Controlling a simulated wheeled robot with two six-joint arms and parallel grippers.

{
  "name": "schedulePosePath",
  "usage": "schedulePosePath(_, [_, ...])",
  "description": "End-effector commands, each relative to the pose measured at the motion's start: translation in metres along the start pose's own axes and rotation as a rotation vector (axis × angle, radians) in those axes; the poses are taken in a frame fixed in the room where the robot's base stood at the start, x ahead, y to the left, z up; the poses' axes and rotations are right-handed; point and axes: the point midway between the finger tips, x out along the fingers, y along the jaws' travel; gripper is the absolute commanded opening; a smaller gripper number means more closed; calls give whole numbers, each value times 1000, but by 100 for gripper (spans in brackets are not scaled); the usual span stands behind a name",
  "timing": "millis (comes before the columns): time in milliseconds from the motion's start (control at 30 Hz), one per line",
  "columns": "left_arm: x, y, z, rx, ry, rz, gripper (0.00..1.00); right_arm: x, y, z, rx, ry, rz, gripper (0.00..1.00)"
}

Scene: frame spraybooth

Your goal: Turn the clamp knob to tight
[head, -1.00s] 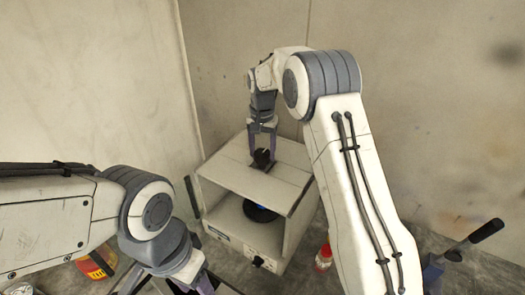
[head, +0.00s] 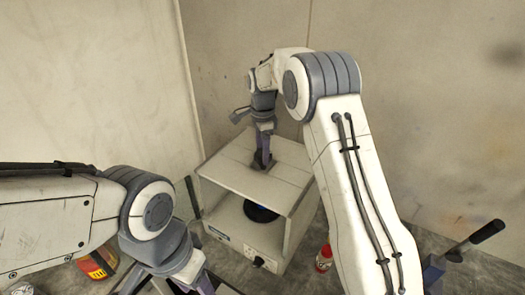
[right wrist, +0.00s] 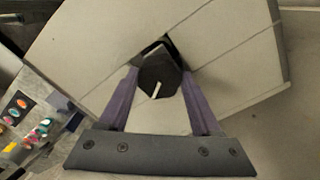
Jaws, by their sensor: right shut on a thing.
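The clamp knob (right wrist: 158,75) is black and faceted, with a short white mark on its top. It sits on the top panel of a pale open-fronted box (head: 236,174). In the right wrist view the white mark points down and slightly left. My right gripper (head: 263,160) reaches down onto the box top and is shut on the knob, with a purple finger on each side in the right wrist view (right wrist: 160,88). In the head view the fingers hide most of the knob. My left gripper (head: 200,284) is at the bottom edge, its fingertips cut off.
A red bottle (head: 324,258) stands to the right, a lever tool (head: 470,243) farther right. Coloured pieces (right wrist: 25,125) show in the wrist view. Walls stand behind.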

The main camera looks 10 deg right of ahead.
Motion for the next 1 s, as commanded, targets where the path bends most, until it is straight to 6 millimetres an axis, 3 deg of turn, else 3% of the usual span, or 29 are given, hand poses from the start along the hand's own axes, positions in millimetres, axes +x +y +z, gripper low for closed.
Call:
schedulePosePath(600, [-1, 0, 0, 0, 0, 0, 50, -4, -4, -2, 574, 0, -13, 10])
schedulePosePath(1000, [-1, 0, 0, 0, 0, 0, 50, -4, -4, -2, 816, -2, -13, 10])
